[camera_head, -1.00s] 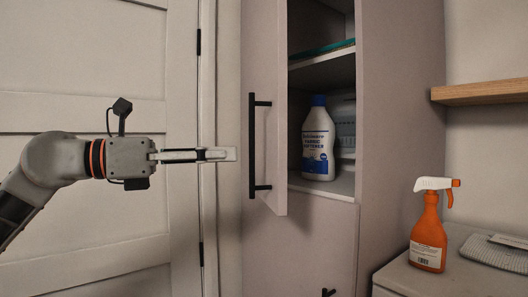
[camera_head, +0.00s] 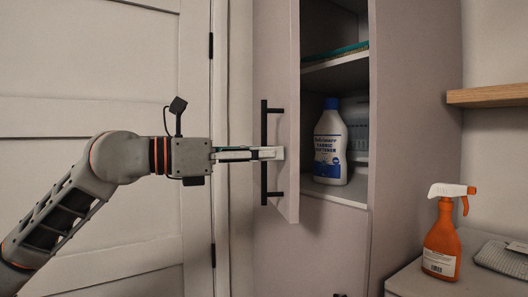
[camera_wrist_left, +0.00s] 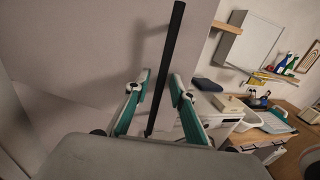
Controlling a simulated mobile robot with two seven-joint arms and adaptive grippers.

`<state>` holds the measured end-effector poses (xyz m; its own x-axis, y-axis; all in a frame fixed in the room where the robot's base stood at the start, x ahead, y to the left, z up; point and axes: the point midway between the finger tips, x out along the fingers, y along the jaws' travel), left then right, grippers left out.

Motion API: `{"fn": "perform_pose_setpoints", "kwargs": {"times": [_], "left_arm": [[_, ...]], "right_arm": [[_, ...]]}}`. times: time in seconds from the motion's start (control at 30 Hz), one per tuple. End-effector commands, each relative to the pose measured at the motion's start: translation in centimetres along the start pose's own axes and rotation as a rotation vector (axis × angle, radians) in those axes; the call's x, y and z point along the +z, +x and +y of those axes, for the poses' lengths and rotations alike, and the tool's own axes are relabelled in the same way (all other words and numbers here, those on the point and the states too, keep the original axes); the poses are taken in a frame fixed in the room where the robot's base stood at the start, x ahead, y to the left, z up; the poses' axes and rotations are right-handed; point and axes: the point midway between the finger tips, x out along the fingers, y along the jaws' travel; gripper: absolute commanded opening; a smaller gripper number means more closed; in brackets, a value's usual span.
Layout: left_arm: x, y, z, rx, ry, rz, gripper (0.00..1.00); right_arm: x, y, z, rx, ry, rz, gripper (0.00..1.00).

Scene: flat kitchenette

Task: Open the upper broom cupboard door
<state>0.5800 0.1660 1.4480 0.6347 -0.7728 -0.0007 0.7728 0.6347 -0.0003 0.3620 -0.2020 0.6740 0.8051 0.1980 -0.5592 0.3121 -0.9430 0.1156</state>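The upper broom cupboard door (camera_head: 286,100) stands partly open, and its shelves show to the right of it. Its long black vertical handle (camera_head: 264,184) is on the outer face. My left gripper (camera_head: 280,153) reaches in from the left at the handle's mid-height, its fingers level and overlapping the bar. In the left wrist view the gripper (camera_wrist_left: 159,84) has its fingers apart, with the black handle bar (camera_wrist_left: 168,60) running between them. I see a gap on both sides of the bar. My right gripper is in neither view.
Inside the cupboard stand a white and blue softener bottle (camera_head: 330,145) and a teal item (camera_head: 336,51) on a higher shelf. An orange spray bottle (camera_head: 442,240) and grey cloth (camera_head: 503,258) are on the counter (camera_head: 415,283) at right. A panelled door (camera_head: 90,70) is at left.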

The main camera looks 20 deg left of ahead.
Motion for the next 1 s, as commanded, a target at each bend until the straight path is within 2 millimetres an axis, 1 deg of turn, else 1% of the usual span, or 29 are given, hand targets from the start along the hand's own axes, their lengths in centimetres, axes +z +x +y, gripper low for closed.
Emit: {"fn": "perform_pose_setpoints", "kwargs": {"times": [0.1, 0.2, 0.47, 0.67, 0.87, 1.0], "left_arm": [[0.0, 0.0, 0.0, 0.000, 0.000, 0.000, 0.24], [0.0, 0.0, 0.0, 0.000, 0.000, 0.000, 0.00], [0.0, -0.1, 0.1, -0.001, 0.000, 0.000, 0.00], [0.0, -1.0, 0.5, -0.020, -0.002, -0.001, 0.00], [0.0, -3.3, 1.4, -0.075, -0.005, -0.001, 0.00], [0.1, -5.5, 2.3, -0.133, -0.006, -0.002, 0.00]], "right_arm": [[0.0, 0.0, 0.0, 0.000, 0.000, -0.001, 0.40], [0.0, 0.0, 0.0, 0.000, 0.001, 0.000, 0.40], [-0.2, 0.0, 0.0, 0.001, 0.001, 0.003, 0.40], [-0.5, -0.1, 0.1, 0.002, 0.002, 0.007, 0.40], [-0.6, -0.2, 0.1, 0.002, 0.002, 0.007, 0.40], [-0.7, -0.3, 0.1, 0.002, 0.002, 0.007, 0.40]]}}
